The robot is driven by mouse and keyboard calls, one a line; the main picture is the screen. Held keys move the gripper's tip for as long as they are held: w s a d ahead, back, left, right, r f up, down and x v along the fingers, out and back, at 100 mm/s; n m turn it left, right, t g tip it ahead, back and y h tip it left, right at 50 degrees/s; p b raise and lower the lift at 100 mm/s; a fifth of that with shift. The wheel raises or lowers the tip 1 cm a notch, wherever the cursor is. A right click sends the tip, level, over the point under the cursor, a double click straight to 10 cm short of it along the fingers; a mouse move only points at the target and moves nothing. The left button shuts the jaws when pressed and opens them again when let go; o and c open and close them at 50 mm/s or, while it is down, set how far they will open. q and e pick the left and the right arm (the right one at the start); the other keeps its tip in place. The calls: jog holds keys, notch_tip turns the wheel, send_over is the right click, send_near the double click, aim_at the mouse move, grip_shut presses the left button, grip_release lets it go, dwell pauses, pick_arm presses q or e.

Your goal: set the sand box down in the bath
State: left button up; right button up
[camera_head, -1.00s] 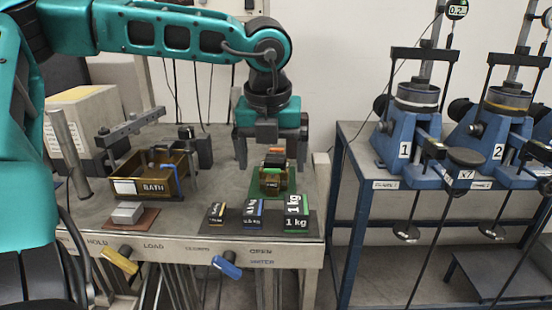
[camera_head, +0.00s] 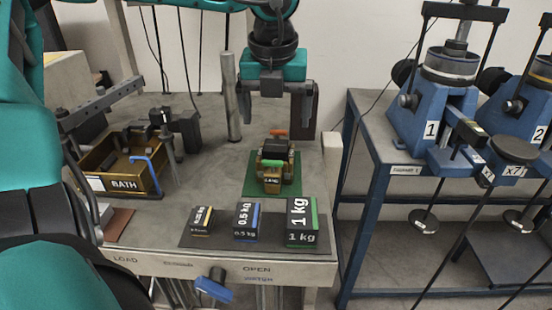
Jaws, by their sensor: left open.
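The sand box (camera_head: 272,177), a small brass-coloured box with a label, green and orange parts and a dark top, sits on a green mat (camera_head: 290,188). The bath (camera_head: 152,186) is an open brass-coloured tray labelled BATH, left of the sand box, with a blue handle-like part at its right side. My left gripper (camera_head: 274,112) comes down from above, behind and over the sand box. Its fingers are apart with nothing between them, and it looks clear of the box. My right gripper is not in view.
Black weight blocks labelled up to 1 kg (camera_head: 300,222) stand on a dark mat in front of the sand box. A grey upright post (camera_head: 231,97) stands left of my gripper. A metal beam (camera_head: 105,100) hangs over the bath. Blue test machines (camera_head: 430,120) stand on the right table.

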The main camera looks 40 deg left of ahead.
aim_at(276, 147)
pick_arm(q)
jog(key=b+x, duration=0.2)
jog(key=s+b+x, duration=0.1)
jog(key=x, duration=0.2)
jog(key=d+b+x, duration=0.1)
jog(key=b+x, duration=0.1)
jog(key=shift+s+f+b, duration=0.15)
jog(key=shift+f+b, duration=0.15)
jog(key=shift+f, duration=0.3)
jog(key=shift+f+b, duration=0.3)
jog(key=shift+b, duration=0.05)
jog(key=shift+f+b, duration=0.25)
jog(key=shift+b, duration=0.1)
jog(key=shift+f+b, duration=0.35)
jog(key=shift+b, duration=0.1)
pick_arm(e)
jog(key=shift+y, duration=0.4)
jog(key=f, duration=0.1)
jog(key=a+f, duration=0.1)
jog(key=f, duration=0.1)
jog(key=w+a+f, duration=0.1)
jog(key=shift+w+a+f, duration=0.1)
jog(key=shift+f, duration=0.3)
pick_arm(q)
jog(key=shift+c, duration=0.2)
